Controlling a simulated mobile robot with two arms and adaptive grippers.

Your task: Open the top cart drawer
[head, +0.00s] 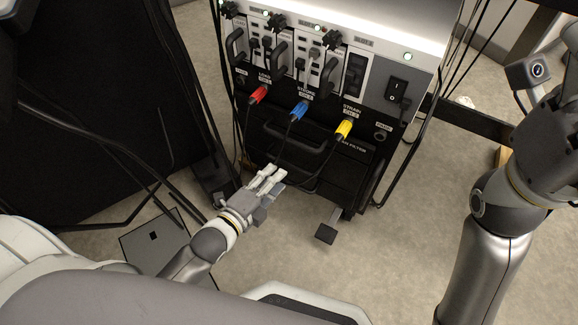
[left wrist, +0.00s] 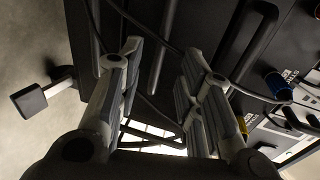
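The black cart (head: 345,180) stands ahead in the head view. A dark bar handle (head: 292,139) crosses its upper front, below the coloured plugs; a curved bar that looks like this handle shows in the left wrist view (left wrist: 243,45). No drawer gap is visible. My left gripper (head: 272,179) is below and in front of this handle. Its fingers (left wrist: 155,95) are apart and empty in the left wrist view, facing the dark front; contact cannot be told. My right arm (head: 490,230) is at the right; its fingertips are out of view.
Red (head: 258,94), blue (head: 298,111) and yellow (head: 344,128) plugs trail cables down the cart front, near the handle and my left gripper. Black cables hang at the left. Floor (head: 400,260) is clear right of the pedal.

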